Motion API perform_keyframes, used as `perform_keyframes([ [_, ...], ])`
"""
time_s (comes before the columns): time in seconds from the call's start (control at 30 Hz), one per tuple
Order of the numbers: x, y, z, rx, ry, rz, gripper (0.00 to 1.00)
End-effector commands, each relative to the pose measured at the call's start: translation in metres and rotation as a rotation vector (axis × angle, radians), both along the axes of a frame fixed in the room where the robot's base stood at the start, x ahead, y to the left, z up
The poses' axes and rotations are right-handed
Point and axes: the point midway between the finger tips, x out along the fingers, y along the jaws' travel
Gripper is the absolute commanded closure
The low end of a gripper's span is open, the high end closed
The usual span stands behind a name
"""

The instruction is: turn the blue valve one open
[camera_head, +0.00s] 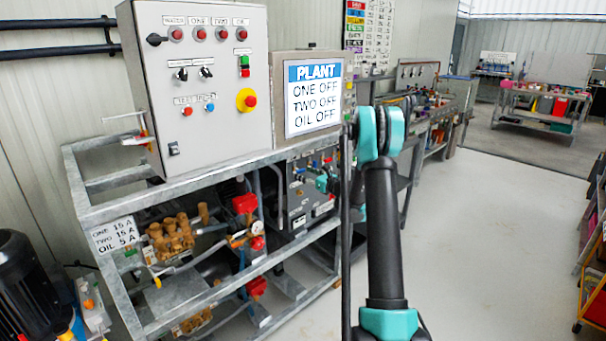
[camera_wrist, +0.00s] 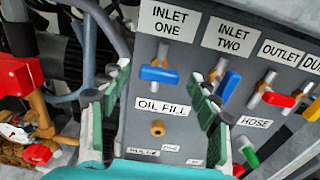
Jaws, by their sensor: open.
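The blue valve one (camera_wrist: 159,74) is a horizontal blue lever handle under the INLET ONE label on a grey panel (camera_wrist: 130,128). A pale valve stem shows upright behind it, across the handle. My gripper (camera_wrist: 159,84) is open, with its green-padded fingers on the left and right of the blue lever. The fingers look apart from the lever; the exact depth gap cannot be told. In the head view my gripper (camera_head: 325,183) is in front of the panel (camera_head: 300,212), and the valve is too small to make out clearly.
A second blue lever (camera_wrist: 228,86) sits under INLET TWO, close to my right finger. A brass oil fill plug (camera_wrist: 157,128) is below valve one. The galvanised frame (camera_head: 185,190) surrounds the pumps. The PLANT screen (camera_head: 315,97) reads ONE OFF.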

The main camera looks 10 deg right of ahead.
Motion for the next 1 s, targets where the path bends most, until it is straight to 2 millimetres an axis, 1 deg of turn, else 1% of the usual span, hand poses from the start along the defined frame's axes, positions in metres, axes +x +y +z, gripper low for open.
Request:
perform_keyframes([
  [0.17,0.0075,0.0057,-0.0001,0.0,0.0,0.001,0.38],
  [0.4,0.008,0.0059,0.0,0.0,0.0,0.0,0.38],
  [0.43,0.008,0.0059,0.0,0.0,0.0,0.0,0.39],
  [0.8,0.0077,0.0059,0.0,0.0,0.0,0.0,0.85],
  [0.83,0.0078,0.0058,0.0,0.0,0.0,0.0,0.88],
  [1.0,0.0077,0.0058,0.0,-0.007,-0.005,0.0,0.88],
])
